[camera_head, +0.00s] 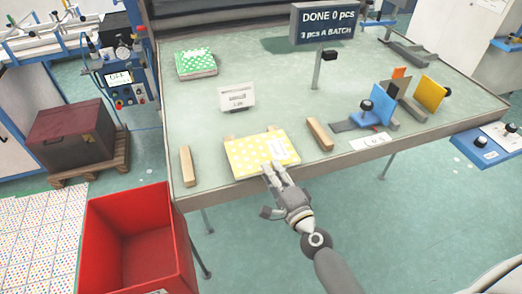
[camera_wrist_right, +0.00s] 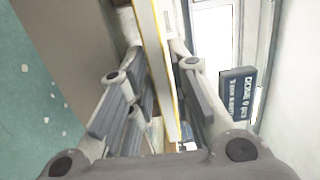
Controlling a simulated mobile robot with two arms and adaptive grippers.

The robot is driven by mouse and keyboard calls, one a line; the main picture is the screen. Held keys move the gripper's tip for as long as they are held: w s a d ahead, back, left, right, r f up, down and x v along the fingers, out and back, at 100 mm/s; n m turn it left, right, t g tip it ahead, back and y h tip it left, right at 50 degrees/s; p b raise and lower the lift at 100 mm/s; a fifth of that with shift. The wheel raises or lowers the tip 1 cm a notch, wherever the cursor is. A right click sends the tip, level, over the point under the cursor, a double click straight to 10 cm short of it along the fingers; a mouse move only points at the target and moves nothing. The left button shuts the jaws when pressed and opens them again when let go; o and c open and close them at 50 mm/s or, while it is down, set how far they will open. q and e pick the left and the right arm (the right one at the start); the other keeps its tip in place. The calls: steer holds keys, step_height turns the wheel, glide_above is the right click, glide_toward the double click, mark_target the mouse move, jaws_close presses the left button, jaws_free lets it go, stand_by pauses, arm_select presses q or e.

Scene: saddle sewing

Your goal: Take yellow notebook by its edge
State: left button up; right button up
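In the right wrist view the notebook (camera_wrist_right: 158,50) shows edge-on as a thin pale slab between the fingers of my right gripper (camera_wrist_right: 157,65). The fingers are apart, with a gap on the left of the slab; the right finger is close to it, and I cannot tell if it touches. My left gripper is out of view.
Wooden blocks (camera_head: 319,134) (camera_head: 187,166) stand on both sides of the notebook on the table (camera_head: 290,90). A green notebook (camera_head: 196,63) lies at the back left, behind a small white sign (camera_head: 237,97). A red bin (camera_head: 140,240) stands in front at left. A blue-and-yellow fixture (camera_head: 376,108) is at right.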

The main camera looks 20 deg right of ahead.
mark_target(264, 156)
steer(key=shift+w+a, duration=0.15)
steer(key=shift+w, duration=1.4)
steer(key=shift+w+a, duration=0.15)
steer(key=shift+w, duration=1.35)
steer(key=shift+s, duration=0.1)
jaws_close()
